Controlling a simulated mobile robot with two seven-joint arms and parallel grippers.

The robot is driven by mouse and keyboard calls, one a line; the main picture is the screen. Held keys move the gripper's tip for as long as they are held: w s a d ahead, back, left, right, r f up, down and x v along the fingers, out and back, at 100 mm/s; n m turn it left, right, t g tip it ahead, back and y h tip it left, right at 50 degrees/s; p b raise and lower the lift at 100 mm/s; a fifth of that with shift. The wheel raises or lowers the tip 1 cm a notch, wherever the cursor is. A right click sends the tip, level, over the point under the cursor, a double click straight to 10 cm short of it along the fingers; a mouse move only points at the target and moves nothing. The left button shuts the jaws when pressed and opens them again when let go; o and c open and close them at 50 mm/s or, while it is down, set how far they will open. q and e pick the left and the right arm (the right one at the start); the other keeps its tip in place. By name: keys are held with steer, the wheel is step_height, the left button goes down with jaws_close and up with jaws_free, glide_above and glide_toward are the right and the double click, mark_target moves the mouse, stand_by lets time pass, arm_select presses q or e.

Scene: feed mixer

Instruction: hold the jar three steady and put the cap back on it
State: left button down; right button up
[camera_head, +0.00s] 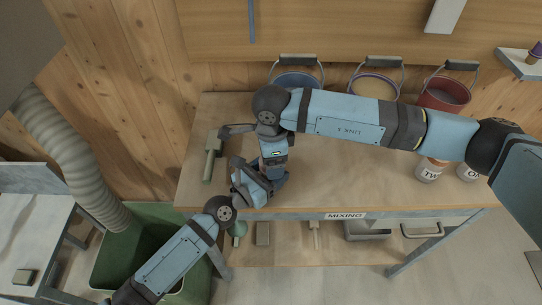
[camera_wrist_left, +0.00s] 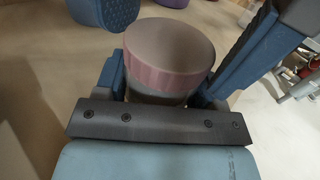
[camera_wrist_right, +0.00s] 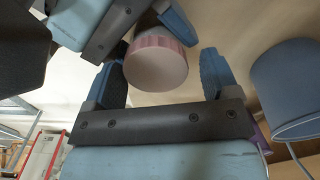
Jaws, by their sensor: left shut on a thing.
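The cap (camera_wrist_left: 168,50) is round, with a brownish top and a ribbed pink rim. In the left wrist view it sits over the top of jar three (camera_wrist_left: 155,98), looking roughly level; I cannot tell whether it is threaded. My left gripper (camera_wrist_left: 165,90) is shut on the jar, one finger on each side below the cap. In the right wrist view the cap (camera_wrist_right: 157,62) appears between the fingertips of my right gripper (camera_wrist_right: 162,75), which are open with gaps beside it. In the head view both grippers meet near the table's front left, and my arms hide the jar.
Jars marked TWO (camera_head: 429,172) and ONE (camera_head: 467,173) stand at the table's right. The table's middle (camera_head: 350,180) is clear.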

arm_select(q)
steer(key=shift+w, duration=0.1)
arm_select(e)
steer(key=shift+s, duration=0.1)
steer(key=shift+r, duration=2.25)
steer(key=shift+c, duration=0.5)
steer(key=r+n, duration=0.1)
steer(key=n, duration=0.2)
steer(key=shift+a+r, duration=0.1)
steer(key=shift+r, duration=0.3)
steer(key=r+n, duration=0.1)
steer(key=n, duration=0.2)
steer(key=shift+r+n, duration=0.35)
steer(key=shift+n, duration=0.05)
steer(key=shift+f, duration=0.1)
steer(key=shift+f, duration=3.95)
